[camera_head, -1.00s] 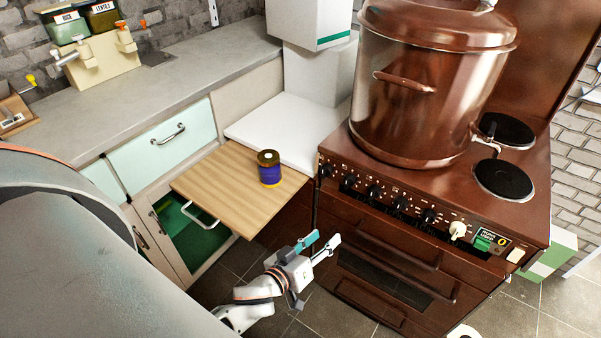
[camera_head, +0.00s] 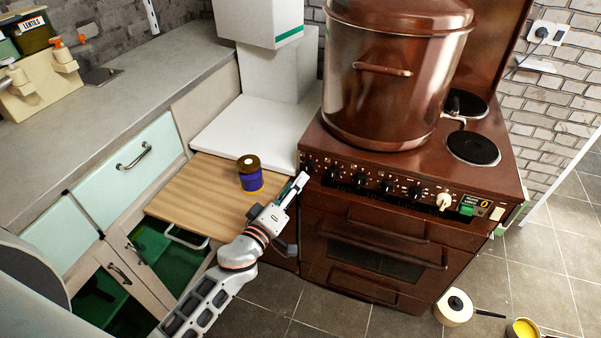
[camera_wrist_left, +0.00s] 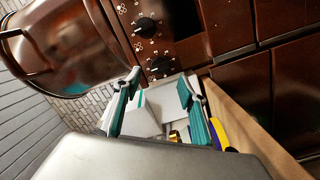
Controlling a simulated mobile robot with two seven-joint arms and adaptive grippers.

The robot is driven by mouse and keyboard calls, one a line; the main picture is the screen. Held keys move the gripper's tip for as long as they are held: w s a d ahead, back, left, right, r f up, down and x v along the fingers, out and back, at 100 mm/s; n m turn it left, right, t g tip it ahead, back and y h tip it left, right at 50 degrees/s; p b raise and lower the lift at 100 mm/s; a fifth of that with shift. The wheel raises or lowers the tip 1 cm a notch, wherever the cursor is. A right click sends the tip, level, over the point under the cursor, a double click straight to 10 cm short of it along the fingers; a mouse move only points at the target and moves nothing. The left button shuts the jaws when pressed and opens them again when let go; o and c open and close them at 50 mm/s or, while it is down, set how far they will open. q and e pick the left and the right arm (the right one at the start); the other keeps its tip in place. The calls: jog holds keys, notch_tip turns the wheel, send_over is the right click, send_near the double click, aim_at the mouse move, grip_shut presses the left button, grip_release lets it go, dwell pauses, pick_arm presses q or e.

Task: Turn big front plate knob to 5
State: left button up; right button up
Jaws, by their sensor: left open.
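The brown stove has a row of black knobs (camera_head: 360,179) along its front panel (camera_head: 325,158), with one white knob (camera_head: 443,201) towards the right end. I cannot read which knob is the big front plate's. My left gripper (camera_head: 299,184) is open and empty, just in front of the panel's left end, near the leftmost knob (camera_head: 308,165). In the left wrist view my two teal-padded fingers (camera_wrist_left: 164,82) are apart. Black knobs (camera_wrist_left: 146,27) show beyond them there, one (camera_wrist_left: 161,64) close to the fingertips. No contact is visible. My right gripper is out of view.
A big brown pot (camera_head: 390,85) stands on the stove. A wooden pull-out board (camera_head: 205,200) with a blue jar (camera_head: 250,180) is left of my gripper. A pan (camera_head: 455,305) and a yellow can (camera_head: 523,329) are on the floor. The floor before the stove is otherwise clear.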

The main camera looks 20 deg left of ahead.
aim_at(306, 171)
pick_arm(q)
jog(key=w, duration=0.4)
jog(key=w+d, duration=0.1)
jog(key=w, duration=0.1)
jog(key=shift+a, duration=0.1)
jog(key=c, duration=1.1)
